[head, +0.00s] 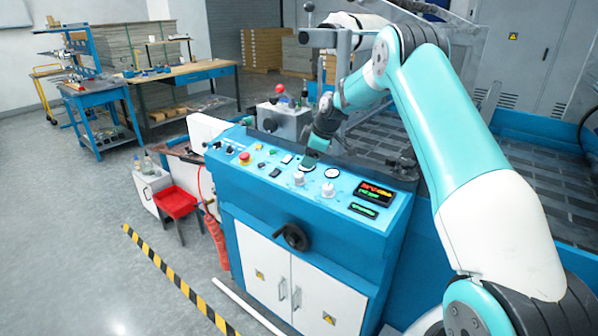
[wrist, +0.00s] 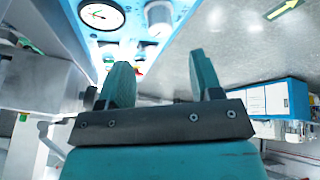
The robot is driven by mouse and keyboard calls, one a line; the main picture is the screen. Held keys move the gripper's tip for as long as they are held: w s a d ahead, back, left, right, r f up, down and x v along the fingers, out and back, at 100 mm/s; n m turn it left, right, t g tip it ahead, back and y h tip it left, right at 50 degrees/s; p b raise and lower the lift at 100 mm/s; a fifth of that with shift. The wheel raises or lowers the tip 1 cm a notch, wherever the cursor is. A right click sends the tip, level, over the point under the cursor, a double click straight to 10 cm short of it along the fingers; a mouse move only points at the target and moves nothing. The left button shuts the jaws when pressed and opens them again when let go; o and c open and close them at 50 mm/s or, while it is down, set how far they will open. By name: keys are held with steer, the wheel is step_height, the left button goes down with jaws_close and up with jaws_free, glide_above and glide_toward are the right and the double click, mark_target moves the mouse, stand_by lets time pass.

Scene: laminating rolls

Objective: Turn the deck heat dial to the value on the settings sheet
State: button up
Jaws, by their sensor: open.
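The blue control console (head: 237,176) stands in the middle of the head view, its sloped panel carrying buttons, round gauges and dials. Two white dials, a left one (head: 298,180) and a right one (head: 328,189), sit near the panel's front. I cannot read which is the deck heat dial. My gripper (head: 311,160) is over the panel behind the left dial. In the wrist view its two fingers (wrist: 160,75) are apart with nothing between them. A gauge (wrist: 101,15) and a pale dial (wrist: 159,18) show beyond the fingertips. I cannot make out a settings sheet.
Two lit displays (head: 374,193) are at the panel's right, and a red button (head: 245,158) is at its left. A black handwheel (head: 292,237) sticks out of the console front. The floor (head: 75,235) at left is open.

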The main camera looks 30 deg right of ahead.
mark_target(299, 175)
steer(key=p+x, duration=0.2)
steer(key=x, duration=0.7)
steer(key=c, duration=0.7)
steer(key=shift+c, duration=0.2)
